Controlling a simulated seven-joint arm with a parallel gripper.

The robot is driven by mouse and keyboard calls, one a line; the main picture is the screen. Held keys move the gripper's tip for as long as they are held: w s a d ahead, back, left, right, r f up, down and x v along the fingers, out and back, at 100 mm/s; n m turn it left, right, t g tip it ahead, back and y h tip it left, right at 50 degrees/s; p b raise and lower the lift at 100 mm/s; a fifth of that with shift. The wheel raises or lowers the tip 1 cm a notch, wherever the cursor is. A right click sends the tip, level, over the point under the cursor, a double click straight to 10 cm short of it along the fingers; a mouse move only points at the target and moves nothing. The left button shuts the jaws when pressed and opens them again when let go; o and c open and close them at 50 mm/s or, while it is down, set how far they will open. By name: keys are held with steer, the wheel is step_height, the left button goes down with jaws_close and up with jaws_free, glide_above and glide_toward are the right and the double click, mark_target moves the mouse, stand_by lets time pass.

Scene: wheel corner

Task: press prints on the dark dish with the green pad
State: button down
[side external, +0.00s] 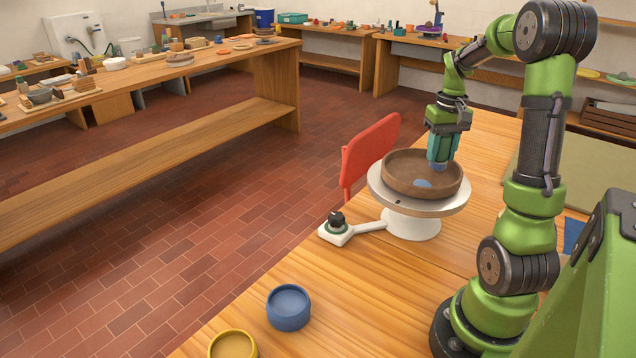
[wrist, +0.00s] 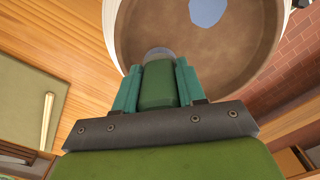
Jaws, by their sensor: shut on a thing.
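The dark dish (side external: 398,181) is a brown round bowl on a white turntable (side external: 376,188). It also shows in the wrist view (wrist: 245,55). One light blue print (side external: 423,184) marks its inner floor, also seen in the wrist view (wrist: 207,11). My gripper (side external: 438,163) is over the right part of the dish with teal fingers pointing down. In the wrist view my gripper (wrist: 158,84) is shut on the green pad (wrist: 158,86), whose greyish end points into the dish. I cannot tell whether the pad touches the dish.
A blue pot (side external: 288,308) and a yellow pot (side external: 233,346) stand at the table's front. A white piece with a dark knob (side external: 337,226) joins the turntable by an arm. A red panel (side external: 371,152) stands behind. Bare wood lies between the pots and turntable.

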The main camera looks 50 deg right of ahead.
mark_target(445, 134)
steer(key=shift+f, duration=0.65)
stand_by(1.4)
steer(key=shift+r, duration=0.1)
steer(key=shift+r, duration=3.5)
steer(key=w+a+f+n, duration=0.1)
steer(key=w+a+n, duration=0.2)
steer(key=a, duration=0.7)
steer(key=w+a+f+n, duration=0.2)
steer(key=w+a, duration=0.4)
steer(key=a, duration=0.4)
steer(key=w+a+f+n, duration=0.1)
steer(key=w+a+n, duration=0.2)
steer(key=a, duration=0.7)
steer(key=w, duration=0.2)
steer(key=shift+w+a+f+n, duration=0.15)
steer(key=shift+w+f+n, duration=0.05)
steer(key=shift+w+n, duration=0.1)
